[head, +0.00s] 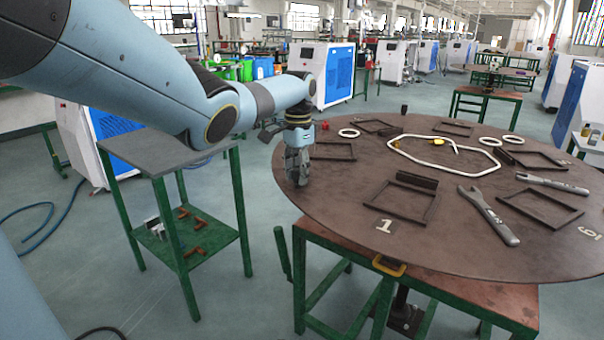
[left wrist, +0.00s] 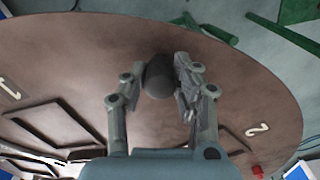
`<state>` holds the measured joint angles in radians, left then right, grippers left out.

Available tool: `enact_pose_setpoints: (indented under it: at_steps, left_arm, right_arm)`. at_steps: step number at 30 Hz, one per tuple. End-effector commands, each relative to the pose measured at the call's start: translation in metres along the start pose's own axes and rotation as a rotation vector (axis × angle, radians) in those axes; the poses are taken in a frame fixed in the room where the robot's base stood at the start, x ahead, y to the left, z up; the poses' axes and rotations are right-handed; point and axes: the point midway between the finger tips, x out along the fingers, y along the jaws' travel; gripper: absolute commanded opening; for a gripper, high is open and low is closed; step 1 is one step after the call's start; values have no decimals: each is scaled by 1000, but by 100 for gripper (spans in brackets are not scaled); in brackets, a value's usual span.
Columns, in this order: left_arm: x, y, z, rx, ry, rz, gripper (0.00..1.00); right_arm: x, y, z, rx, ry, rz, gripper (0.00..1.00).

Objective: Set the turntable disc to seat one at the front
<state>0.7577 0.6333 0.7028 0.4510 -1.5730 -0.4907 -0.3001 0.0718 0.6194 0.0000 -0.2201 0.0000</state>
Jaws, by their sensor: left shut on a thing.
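The turntable disc (head: 335,205) is a large brown round plate on a green frame. In the head view its white number 1 (head: 385,226) lies near the front rim, left of the middle of the disc's front edge. A yellow bracket (head: 388,265) sits at the front edge below it. My left gripper (head: 297,181) reaches down at the disc's left rim. In the left wrist view the gripper (left wrist: 158,85) is shut on a dark round knob (left wrist: 158,78) near the rim, between the numbers 1 (left wrist: 8,90) and 2 (left wrist: 257,130). My right gripper is not in view.
Dark rectangular frames (head: 403,203), wrenches (head: 488,216), pale rings (head: 348,133) and a white looped cord (head: 415,160) lie on the disc. A grey-topped stand (head: 160,150) stands left of it, with a gap of open floor between.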

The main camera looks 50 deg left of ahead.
Motion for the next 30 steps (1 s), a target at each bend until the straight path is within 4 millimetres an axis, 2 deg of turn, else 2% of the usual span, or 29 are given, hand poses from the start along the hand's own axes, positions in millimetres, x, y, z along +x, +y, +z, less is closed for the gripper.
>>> enact_pose_setpoints:
  at_steps: [1, 2, 6, 7, 17, 20, 30]
  left_arm:
    - [-1, -1, 0, 1, 2, -4, 0]
    - [-1, -2, 0, 1, 3, -5, 30]
    - [-1, -2, -1, 0, 4, -7, 49]
    - [-1, -2, -1, 0, 4, -7, 51]
    - [-8, -3, -1, 0, 6, -9, 51]
    - [-22, -3, -2, 1, 8, -9, 51]
    - [-95, -3, -1, 0, 7, -9, 51]
  right_arm:
    - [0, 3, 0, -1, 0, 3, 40]
    - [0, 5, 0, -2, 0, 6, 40]
    - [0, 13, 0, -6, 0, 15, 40]
    - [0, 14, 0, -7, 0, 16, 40]
    - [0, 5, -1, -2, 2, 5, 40]
    - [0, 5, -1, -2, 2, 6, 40]
    - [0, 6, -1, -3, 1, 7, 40]
